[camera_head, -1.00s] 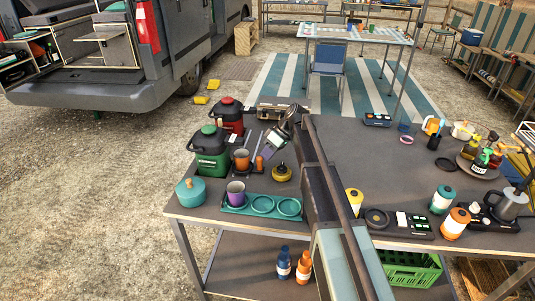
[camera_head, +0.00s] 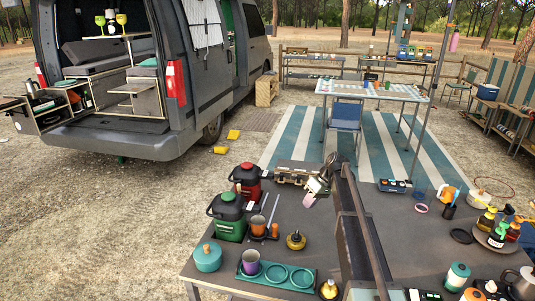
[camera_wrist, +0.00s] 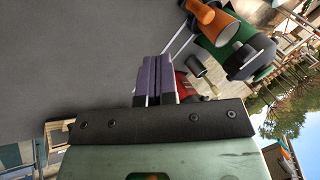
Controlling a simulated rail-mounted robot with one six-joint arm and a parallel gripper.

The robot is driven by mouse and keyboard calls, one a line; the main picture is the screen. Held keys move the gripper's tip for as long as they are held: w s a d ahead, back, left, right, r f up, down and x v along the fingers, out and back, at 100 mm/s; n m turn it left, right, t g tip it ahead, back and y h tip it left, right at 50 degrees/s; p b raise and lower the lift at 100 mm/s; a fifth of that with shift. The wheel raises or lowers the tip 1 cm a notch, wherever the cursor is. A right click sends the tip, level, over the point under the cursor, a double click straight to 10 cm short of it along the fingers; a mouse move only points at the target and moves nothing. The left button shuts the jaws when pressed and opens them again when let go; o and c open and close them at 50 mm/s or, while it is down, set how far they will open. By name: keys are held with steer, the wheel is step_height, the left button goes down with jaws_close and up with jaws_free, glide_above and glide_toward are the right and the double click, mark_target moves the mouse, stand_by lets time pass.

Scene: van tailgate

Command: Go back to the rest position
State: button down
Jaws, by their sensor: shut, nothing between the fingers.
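My gripper (camera_head: 316,188) hangs over the back part of the grey table (camera_head: 330,235), in front of a grey case. It is apart from the table's items and holds nothing. In the wrist view its purple fingers (camera_wrist: 158,75) lie together with no object between them. My arm comes in from the bottom of the head view and hides part of the table's middle.
Left of my gripper stand a red jug (camera_head: 246,183), a green jug (camera_head: 228,218) and an orange cup (camera_head: 258,226). A teal tray (camera_head: 277,276) holds a purple cup (camera_head: 250,262). Bottles (camera_head: 497,233) stand at right. The van (camera_head: 130,80) is back left.

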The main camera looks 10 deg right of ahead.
steer(key=s+a+f+m+h, duration=0.1)
steer(key=s+a+m+h, duration=0.2)
steer(key=s, duration=1.3)
steer(key=s+a+f+m+h, duration=0.1)
steer(key=s+a, duration=0.4)
steer(key=s, duration=1.1)
steer(key=shift+m+h, duration=0.9)
steer(key=shift+h, duration=0.1)
